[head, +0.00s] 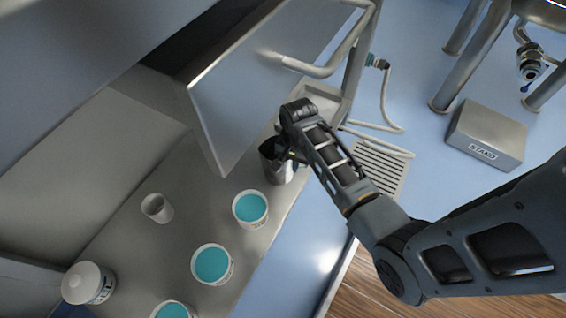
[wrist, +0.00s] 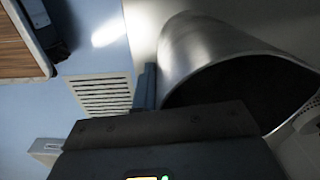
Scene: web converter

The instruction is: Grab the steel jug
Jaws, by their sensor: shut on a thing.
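The steel jug (head: 277,168) is a shiny metal vessel near the right edge of the grey counter, beside the hanging steel panel. In the wrist view the jug (wrist: 215,55) fills the upper right, with its dark open mouth towards the camera. My gripper (head: 289,154) is at the jug's upper right side in the head view and is shut on it. One finger (wrist: 149,85) shows beside the jug's wall in the wrist view. The rest of the grip is hidden by my wrist and the jug. I cannot tell whether the jug touches the counter.
Several tubs with teal contents, one of them a teal tub (head: 250,208), stand left of and below the jug. A small grey cup (head: 157,208) and a white lidded tub (head: 88,284) are farther left. A steel panel with a bent rail (head: 320,70) rises close behind my gripper.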

